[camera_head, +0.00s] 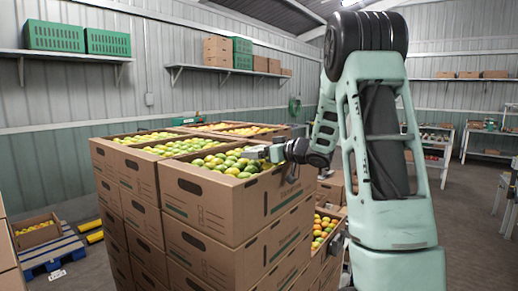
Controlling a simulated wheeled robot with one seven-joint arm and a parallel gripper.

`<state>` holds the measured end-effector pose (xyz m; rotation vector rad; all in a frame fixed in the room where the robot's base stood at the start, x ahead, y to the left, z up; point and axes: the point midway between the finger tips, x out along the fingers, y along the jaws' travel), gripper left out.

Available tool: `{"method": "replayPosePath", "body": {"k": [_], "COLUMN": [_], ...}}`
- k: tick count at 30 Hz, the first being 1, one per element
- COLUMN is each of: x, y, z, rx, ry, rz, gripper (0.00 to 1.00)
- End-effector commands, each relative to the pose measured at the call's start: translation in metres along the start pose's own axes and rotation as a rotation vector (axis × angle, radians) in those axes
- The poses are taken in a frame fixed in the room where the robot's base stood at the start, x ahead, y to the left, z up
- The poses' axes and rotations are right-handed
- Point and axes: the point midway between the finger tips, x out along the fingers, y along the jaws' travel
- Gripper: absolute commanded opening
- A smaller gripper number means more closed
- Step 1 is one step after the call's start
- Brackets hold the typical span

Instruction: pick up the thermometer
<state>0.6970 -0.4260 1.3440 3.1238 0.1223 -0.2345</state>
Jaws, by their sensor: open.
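My gripper (258,153) reaches in from the right, over the near top box (232,205) of a stack of brown cardboard boxes. Its fingers point left, just above the green and yellow tomatoes (222,163) at that box's right side. The fingers are small in this view; the gripper is open. I cannot make out a thermometer anywhere; it may be hidden by the gripper, my arm or the box walls. Whether the fingers touch the tomatoes cannot be told.
More full boxes (130,160) stand behind and left in the stack. A lower box of orange and green tomatoes (322,229) is at its right. A blue pallet (50,252) bears a small box at left. Wall shelves (65,56) hold green crates (54,36). Floor is open at right.

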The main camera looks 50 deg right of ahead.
Motion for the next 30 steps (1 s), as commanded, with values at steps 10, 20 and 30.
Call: {"method": "replayPosePath", "body": {"k": [10,20,30], "x": [0.008,0.008,0.003], "y": [0.0,0.0,-0.001], "z": [0.001,0.0,-0.033], "rx": [0.001,0.0,-0.007], "ry": [0.0,0.0,0.005], "rz": [0.0,0.0,0.0], "gripper": [0.94,0.51,0.51]}}
